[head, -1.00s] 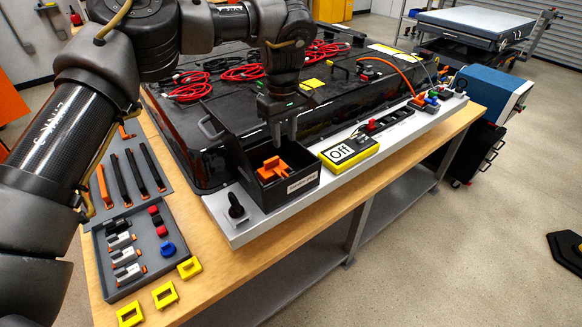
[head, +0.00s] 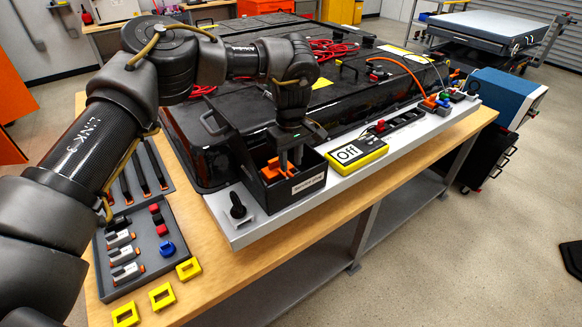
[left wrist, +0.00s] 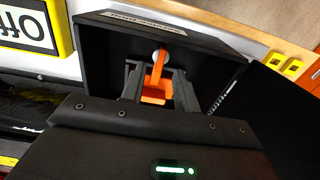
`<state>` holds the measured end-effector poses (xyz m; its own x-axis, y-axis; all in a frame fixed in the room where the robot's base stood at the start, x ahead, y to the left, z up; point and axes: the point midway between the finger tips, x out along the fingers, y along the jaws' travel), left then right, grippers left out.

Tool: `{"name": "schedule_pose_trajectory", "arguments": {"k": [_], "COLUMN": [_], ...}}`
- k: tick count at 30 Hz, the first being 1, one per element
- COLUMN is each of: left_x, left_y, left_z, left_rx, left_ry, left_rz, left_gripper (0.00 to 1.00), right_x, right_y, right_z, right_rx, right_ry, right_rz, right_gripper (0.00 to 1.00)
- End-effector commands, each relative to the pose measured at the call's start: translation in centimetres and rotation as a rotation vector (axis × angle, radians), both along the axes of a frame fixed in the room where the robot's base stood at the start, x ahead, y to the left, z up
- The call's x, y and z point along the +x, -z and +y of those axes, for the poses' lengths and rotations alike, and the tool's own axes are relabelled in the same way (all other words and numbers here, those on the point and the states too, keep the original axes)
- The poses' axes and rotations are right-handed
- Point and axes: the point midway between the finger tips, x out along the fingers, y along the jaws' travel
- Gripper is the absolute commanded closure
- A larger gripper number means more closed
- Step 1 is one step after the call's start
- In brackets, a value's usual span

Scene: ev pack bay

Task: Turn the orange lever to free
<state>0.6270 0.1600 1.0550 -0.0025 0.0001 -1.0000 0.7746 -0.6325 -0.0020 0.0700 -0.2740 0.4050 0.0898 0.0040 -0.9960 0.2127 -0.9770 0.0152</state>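The orange lever (head: 275,169) sits inside an open-topped black box (head: 297,188) with a small white label on its front. The lever also shows in the left wrist view (left wrist: 158,82), with a pale round pivot at one end. My left gripper (head: 291,158) points down into the box, and its fingers are at the lever. In the left wrist view the two fingers (left wrist: 160,88) are apart, one on each side of the lever's orange body. I cannot tell whether they touch it. My right gripper is not in view.
A yellow device with an "Off" display (head: 356,155) stands right of the box. A black knob (head: 237,206) is left of it. A grey parts tray (head: 120,282) and yellow blocks (head: 163,296) lie at left. The black battery pack (head: 200,150) is behind.

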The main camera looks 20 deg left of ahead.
Motion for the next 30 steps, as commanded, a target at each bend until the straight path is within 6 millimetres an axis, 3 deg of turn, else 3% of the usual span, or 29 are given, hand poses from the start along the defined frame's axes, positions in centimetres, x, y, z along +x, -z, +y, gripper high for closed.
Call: {"name": "schedule_pose_trajectory", "arguments": {"k": [9,18,26,30], "left_x": [0.0,0.0,0.0,0.0], "left_y": [3.4,3.7,3.7,3.7], "left_z": [0.0,0.0,0.0,0.0], "left_rx": [0.0,-0.001,0.0,0.0], "left_ry": [0.0,0.001,0.0,0.0], "left_rz": [0.0,-0.001,0.0,0.0], "left_gripper": [0.69,0.69,1.0,1.0], "right_x": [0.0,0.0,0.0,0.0], "right_y": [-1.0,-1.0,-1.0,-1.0], "right_z": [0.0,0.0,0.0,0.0], "right_rx": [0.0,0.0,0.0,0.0], "right_ry": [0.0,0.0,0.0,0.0], "right_rz": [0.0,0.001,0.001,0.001], "right_gripper": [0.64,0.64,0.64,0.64]}}
